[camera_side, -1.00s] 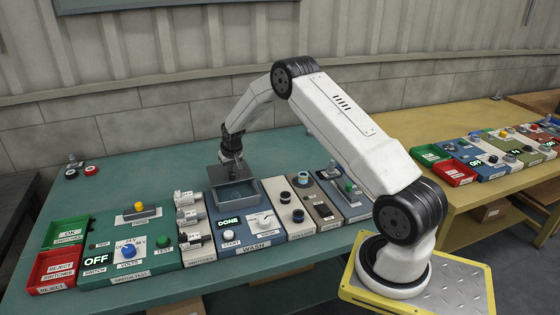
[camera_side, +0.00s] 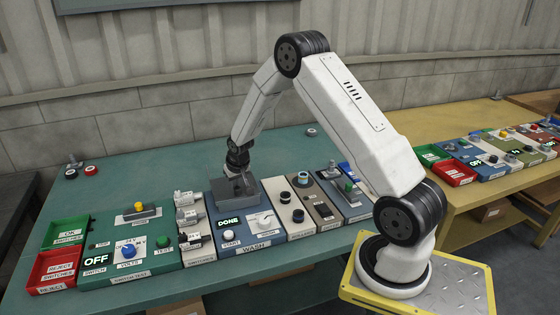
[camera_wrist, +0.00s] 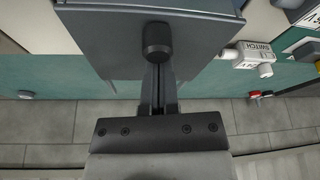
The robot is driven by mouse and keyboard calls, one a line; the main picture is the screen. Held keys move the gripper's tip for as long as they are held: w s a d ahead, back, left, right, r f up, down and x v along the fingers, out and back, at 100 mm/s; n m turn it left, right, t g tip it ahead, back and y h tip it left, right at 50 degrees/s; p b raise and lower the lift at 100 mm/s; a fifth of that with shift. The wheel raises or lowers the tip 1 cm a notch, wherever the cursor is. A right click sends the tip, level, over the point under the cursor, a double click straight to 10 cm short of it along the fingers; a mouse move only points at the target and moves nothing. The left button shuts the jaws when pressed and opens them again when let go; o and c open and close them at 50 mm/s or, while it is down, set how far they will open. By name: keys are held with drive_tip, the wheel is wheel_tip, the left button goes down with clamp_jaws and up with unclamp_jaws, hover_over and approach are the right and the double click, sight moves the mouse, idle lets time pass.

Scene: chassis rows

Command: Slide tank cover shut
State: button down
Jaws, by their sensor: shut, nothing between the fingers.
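The grey tank cover (camera_side: 235,189) lies over the tank on the blue WASH panel (camera_side: 245,236) in the side view. No open water shows there. Whether the cover is fully against its end stop, I cannot tell. In the wrist view the cover (camera_wrist: 110,35) is a dark grey plate with a round black knob (camera_wrist: 158,38) on it. My gripper (camera_wrist: 158,80) is shut and empty, its fingers right at the knob's lower side in that picture. Whether they touch it is unclear. In the side view my gripper (camera_side: 238,174) is low over the cover and hides the knob.

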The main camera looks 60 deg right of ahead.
sight(228, 183)
drive_tip(key=shift+s+a+f, duration=0.2)
drive_tip(key=shift+s+f, duration=0.05)
drive_tip(key=shift+w+d+r, duration=0.1)
drive_tip(key=shift+w+d, duration=0.3)
drive_tip(key=shift+w, duration=0.25)
drive_tip(key=shift+w+d+r, duration=0.1)
drive_tip(key=shift+w+d, duration=0.3)
drive_tip(key=shift+w, duration=0.3)
drive_tip(key=shift+w+d+r, duration=0.1)
drive_tip(key=shift+w+d, duration=0.3)
drive_tip(key=shift+w, duration=0.25)
drive_tip(key=v, duration=1)
drive_tip(key=s+a+r+n+y, duration=0.1)
drive_tip(key=s+a+n, duration=0.5)
drive_tip(key=s+a, duration=1.4)
drive_tip(key=shift+s+a+r+g+y, duration=0.4)
drive_tip(key=shift+a+y, duration=0.1)
drive_tip(key=shift+a, duration=0.55)
